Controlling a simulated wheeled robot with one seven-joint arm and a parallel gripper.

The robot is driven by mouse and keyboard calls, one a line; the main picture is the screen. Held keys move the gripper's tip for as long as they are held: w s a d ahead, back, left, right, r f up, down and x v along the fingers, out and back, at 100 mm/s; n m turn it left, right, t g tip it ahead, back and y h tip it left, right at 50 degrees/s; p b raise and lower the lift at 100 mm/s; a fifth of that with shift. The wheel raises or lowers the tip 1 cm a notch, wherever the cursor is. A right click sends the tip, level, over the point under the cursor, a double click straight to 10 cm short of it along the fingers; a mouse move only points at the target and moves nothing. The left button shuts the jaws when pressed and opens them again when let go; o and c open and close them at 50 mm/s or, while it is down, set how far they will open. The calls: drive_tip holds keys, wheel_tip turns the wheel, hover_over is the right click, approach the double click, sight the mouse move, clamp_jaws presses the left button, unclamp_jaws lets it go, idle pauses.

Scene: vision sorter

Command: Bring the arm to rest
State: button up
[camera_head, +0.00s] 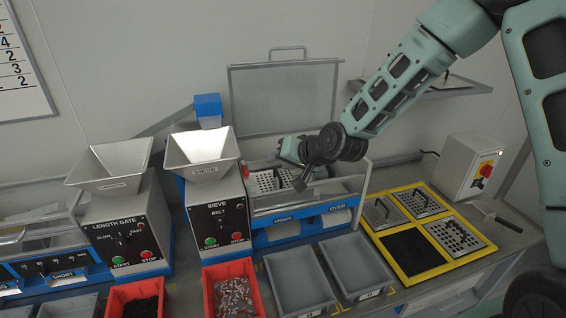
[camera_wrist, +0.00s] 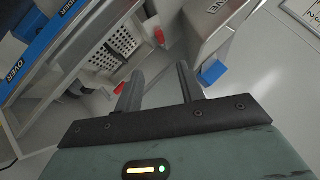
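My gripper (camera_head: 304,180) is over the sieve machine (camera_head: 216,215), at the end of my bent teal arm. In the wrist view its two dark fingers (camera_wrist: 158,72) stand apart with nothing between them. A perforated sieve plate (camera_head: 268,182) sits in the machine, just left of and below the gripper. It also shows in the wrist view (camera_wrist: 118,43), beyond the left finger. I cannot tell how close the fingers are to the machine's walls.
Raised clear lid (camera_head: 285,100) behind. Sieve hopper (camera_head: 203,150) and length gate hopper (camera_head: 112,165) stand left. Grey bins (camera_head: 298,280) and red bins (camera_head: 231,290) line the front. A yellow-framed rack (camera_head: 411,262) holds several perforated plates. A control box (camera_head: 468,167) and wall shelf (camera_head: 430,89) are right.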

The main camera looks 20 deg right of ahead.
drive_tip(key=s+a+f+n+g+h+b, duration=0.1)
drive_tip(key=s+a+n+g+b, duration=0.2)
drive_tip(key=s, duration=0.6)
drive_tip(key=s+a+f+n+g+b, duration=0.1)
drive_tip(key=s+a+n+g+b, duration=0.2)
drive_tip(key=s, duration=0.6)
drive_tip(key=s+d+n+g+h, duration=0.1)
drive_tip(key=s+n+h, duration=0.1)
drive_tip(key=s, duration=0.7)
drive_tip(key=s+d+r+n+g+h+b, duration=0.1)
drive_tip(key=s+d+n+g, duration=0.1)
drive_tip(key=s, duration=0.8)
drive_tip(key=shift+n+h, duration=0.3)
drive_tip(key=shift+h, duration=0.1)
drive_tip(key=shift+d, duration=0.1)
